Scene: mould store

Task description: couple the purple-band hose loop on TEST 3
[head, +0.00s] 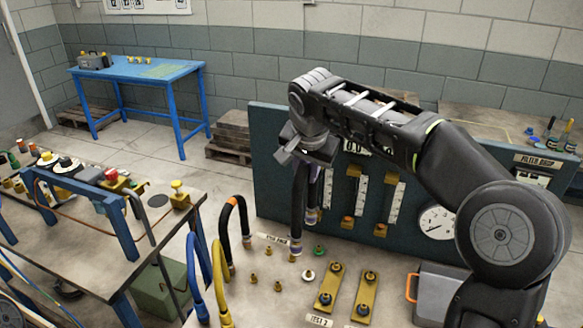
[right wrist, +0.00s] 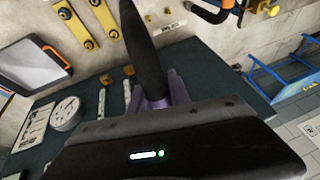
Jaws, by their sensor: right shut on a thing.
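My right gripper (head: 305,155) is shut on the top of a black hose loop (head: 299,195). The loop hangs below it with both legs down, purple bands near its lower ends. I cannot tell whether those ends touch the bench. In the right wrist view the black hose (right wrist: 148,55) runs between the purple-looking fingers of the right gripper (right wrist: 163,98). The TEST 3 label (head: 319,321) is at the front edge of the bench, with yellow bars (head: 328,288) and (head: 368,296) and small brass fittings (head: 253,279) behind it. My left gripper is out of view.
An orange-band hose loop (head: 236,215) and blue and yellow hoses (head: 219,275) stand to the left. A dark gauge panel (head: 270,160) rises close behind the held loop. A grey case (head: 440,285) with an orange handle sits at the right. A cluttered table (head: 70,235) is at left.

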